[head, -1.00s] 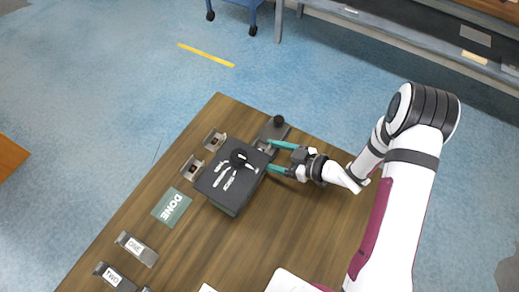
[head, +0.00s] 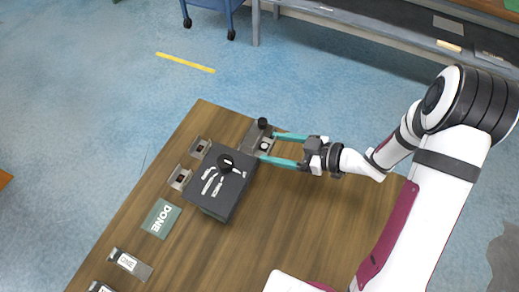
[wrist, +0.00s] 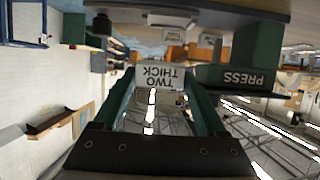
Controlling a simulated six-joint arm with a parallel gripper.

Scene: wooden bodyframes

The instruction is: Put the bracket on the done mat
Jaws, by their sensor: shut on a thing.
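My gripper (head: 267,147) has its two teal fingers on either side of a small pale piece, which I take for the bracket (head: 265,146). It sits at the fingertips beside a grey plate, and its shape is partly hidden. In the wrist view my gripper (wrist: 160,75) has a white label reading TWO THICK, upside down, between the green fingertips; it appears to be on the held bracket (wrist: 160,77).
A dark box (head: 218,183) with tool pictures and a black knob stands between my gripper and the mat. A grey plate with a black knob (head: 262,123) is behind it. Small grey holders (head: 200,148) and a ONE stand (head: 130,264) line the left edge. A PRESS sign (wrist: 242,78) is close right.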

